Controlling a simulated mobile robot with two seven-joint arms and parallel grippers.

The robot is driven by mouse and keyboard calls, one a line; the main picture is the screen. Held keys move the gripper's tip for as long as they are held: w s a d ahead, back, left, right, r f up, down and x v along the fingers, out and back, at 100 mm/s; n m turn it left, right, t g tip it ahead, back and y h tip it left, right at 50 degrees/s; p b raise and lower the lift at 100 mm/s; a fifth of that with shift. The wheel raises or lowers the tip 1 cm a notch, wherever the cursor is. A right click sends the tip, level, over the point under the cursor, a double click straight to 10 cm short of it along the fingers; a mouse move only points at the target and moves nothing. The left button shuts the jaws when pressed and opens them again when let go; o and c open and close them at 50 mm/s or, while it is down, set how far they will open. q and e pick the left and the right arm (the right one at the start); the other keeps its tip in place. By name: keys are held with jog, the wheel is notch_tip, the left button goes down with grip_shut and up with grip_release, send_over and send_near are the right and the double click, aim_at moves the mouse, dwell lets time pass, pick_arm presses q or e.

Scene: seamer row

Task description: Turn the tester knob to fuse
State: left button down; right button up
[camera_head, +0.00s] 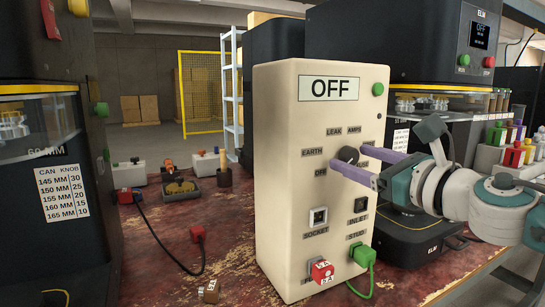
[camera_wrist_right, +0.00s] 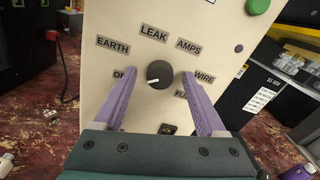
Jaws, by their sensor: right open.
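The cream tester (camera_head: 285,180) stands upright on the bench, and its display (camera_head: 328,88) reads OFF. Its round black knob (camera_head: 348,155) also shows in the right wrist view (camera_wrist_right: 160,74), its white pointer toward the OFF label (camera_wrist_right: 119,73) at lower left. Labels EARTH, LEAK, AMPS and WIRE ring the knob; the FUSE label (camera_wrist_right: 181,94) at lower right is partly hidden by a finger. My right gripper (camera_head: 350,158) is open, its purple fingers on either side of the knob, with gaps visible in the wrist view. My left gripper is not in view.
A red plug (camera_head: 321,271) and a green plug (camera_head: 361,256) with a green cable sit low on the tester's front. Dark machines stand left (camera_head: 45,180) and right (camera_head: 400,45). A black cable with a red plug (camera_head: 197,234) lies on the worn red bench.

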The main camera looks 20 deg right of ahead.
grip_shut()
dwell(0.6)
